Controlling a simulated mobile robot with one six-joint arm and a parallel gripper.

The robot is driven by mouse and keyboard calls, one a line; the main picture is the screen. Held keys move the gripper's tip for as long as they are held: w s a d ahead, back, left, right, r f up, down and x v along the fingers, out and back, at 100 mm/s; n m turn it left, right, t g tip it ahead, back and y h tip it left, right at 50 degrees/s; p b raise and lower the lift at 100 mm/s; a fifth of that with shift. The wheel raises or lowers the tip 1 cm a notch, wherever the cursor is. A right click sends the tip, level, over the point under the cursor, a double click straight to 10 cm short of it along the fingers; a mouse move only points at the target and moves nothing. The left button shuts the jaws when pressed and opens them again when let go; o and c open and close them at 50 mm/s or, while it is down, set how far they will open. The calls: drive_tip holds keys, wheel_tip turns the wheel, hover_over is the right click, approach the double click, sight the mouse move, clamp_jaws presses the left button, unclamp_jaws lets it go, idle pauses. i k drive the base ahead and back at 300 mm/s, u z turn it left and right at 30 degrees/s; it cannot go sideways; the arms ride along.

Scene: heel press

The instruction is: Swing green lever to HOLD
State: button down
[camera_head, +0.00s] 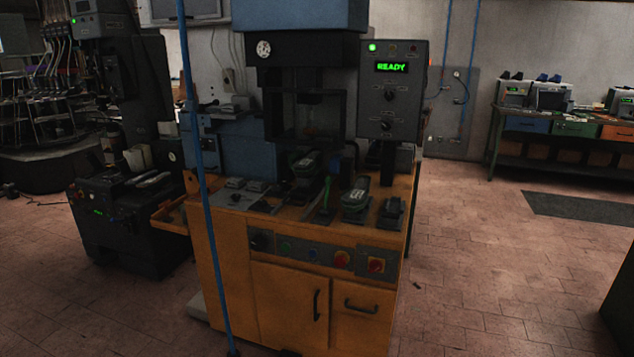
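The heel press (313,110) stands in the middle of the picture on an orange cabinet (290,300). A slim green lever (326,192) stands roughly upright on the cabinet top, in front of the press opening. Its base and any HOLD mark are too small and dark to read, so I cannot tell its setting. The control box (393,90) at the press's right shows a green READY display (391,67) and a lit green lamp. My gripper is not in view.
Dark shoe-like pieces (355,200) lie beside the lever. A front panel (312,250) carries coloured buttons. A thin blue pole (203,200) crosses the view left of centre. Another dark machine (125,220) stands left. Tiled floor is open at right, before a workbench (560,130).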

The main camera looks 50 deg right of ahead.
sight(328, 180)
drive_tip(key=z, duration=0.1)
drive_tip(key=i, duration=0.95)
drive_tip(key=u, duration=0.05)
